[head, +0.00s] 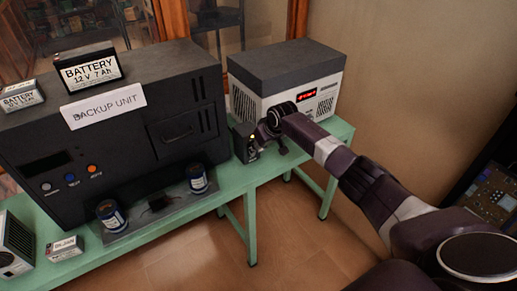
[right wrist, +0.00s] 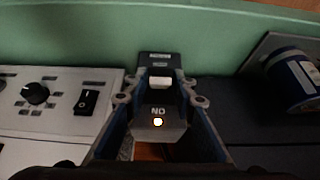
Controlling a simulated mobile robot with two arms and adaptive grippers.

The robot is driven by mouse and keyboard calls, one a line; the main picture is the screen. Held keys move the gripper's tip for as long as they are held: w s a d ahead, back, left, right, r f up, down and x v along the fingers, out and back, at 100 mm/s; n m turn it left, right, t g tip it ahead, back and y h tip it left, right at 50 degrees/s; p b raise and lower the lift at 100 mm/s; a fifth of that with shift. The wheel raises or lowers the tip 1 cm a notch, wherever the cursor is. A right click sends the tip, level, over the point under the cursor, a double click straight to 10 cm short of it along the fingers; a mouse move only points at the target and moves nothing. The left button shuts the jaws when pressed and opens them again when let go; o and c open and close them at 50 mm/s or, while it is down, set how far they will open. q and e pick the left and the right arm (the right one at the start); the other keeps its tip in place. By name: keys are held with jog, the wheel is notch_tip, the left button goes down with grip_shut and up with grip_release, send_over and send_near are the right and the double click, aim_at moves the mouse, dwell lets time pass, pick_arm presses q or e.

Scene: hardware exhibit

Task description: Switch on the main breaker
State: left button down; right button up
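The main breaker is a small dark box (head: 243,148) on the green bench, between the backup unit and a grey-white power unit. In the right wrist view the breaker (right wrist: 158,98) has a white toggle (right wrist: 160,83), an upside-down ON label and a lit yellow-white lamp (right wrist: 158,121). I cannot tell the toggle's position for sure. My right gripper (head: 267,139) is at the breaker. In the right wrist view its fingers (right wrist: 161,100) are apart, one on each side of the breaker; contact is unclear. My left gripper is out of view.
The large black backup unit (head: 110,130) stands left, with batteries (head: 87,70) on top. The power unit (head: 285,80) stands right, with a red display. Blue cylinders (head: 197,178) stand on a plate in front. The green bench (head: 232,185) has little free room.

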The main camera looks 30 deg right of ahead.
jog(key=shift+o, duration=0.8)
jog(key=v, duration=1.2)
jog(key=shift+a, duration=0.1)
jog(key=s+f+b, duration=0.1)
jog(key=s+f, duration=0.2)
jog(key=f, duration=0.9)
jog(key=s+f, duration=0.3)
jog(key=f, duration=0.9)
jog(key=s+a+f+g+h+b, duration=0.1)
jog(key=s+f, duration=0.4)
jog(key=f, duration=0.3)
jog(key=s+a+f+g, duration=0.1)
jog(key=s+f, duration=0.5)
jog(key=f, duration=0.2)
jog(key=s+a+f+g+b, duration=0.1)
jog(key=s+a+f, duration=0.2)
jog(key=s+f, duration=0.55)
jog(key=s+a+f, duration=0.2)
jog(key=s+f, duration=0.3)
jog(key=s, duration=0.7)
jog(key=s+a+f+g, duration=0.1)
jog(key=s+a+f, duration=0.2)
jog(key=s, duration=0.7)
jog(key=s+a+f+n, duration=0.1)
jog(key=s+a+f, duration=0.2)
jog(key=s, duration=0.7)
jog(key=shift+s+a+g+b, duration=0.35)
jog(key=shift+a+g+b, duration=0.05)
jog(key=shift+a, duration=0.3)
